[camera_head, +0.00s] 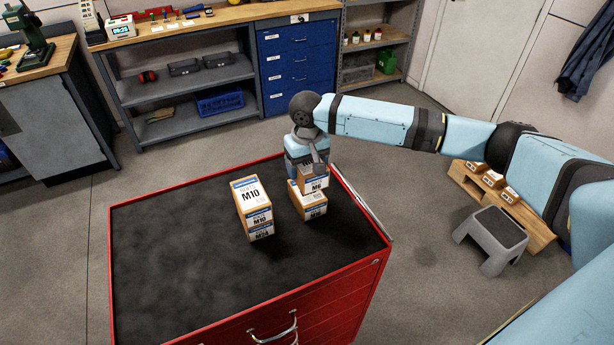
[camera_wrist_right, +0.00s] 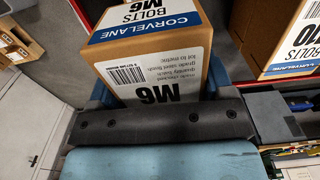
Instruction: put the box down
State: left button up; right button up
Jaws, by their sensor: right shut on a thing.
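My right gripper (camera_head: 311,168) is shut on a small cardboard box marked M6 (camera_head: 316,184). The box has a white and blue label, and it fills the middle of the right wrist view (camera_wrist_right: 155,55). In the head view it is directly above another box (camera_head: 311,207) on the red cabinet's dark top (camera_head: 170,250). I cannot tell whether the two boxes touch. The gripper hides part of the held box's top. My left gripper is not in view.
A stack of boxes with M10 on top (camera_head: 248,193) stands just left of the held box. The cabinet top is clear at its left and front. A grey step stool (camera_head: 492,236) and a wooden pallet with boxes (camera_head: 535,222) are on the floor at right.

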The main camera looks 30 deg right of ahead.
jog(key=shift+f, duration=2.25)
jog(key=shift+f+p, duration=0.1)
jog(key=shift+p, duration=0.25)
jog(key=o, duration=1.2)
notch_tip(320, 180, up, 12)
jog(key=shift+r+b, duration=0.15)
jog(key=shift+b, duration=0.95)
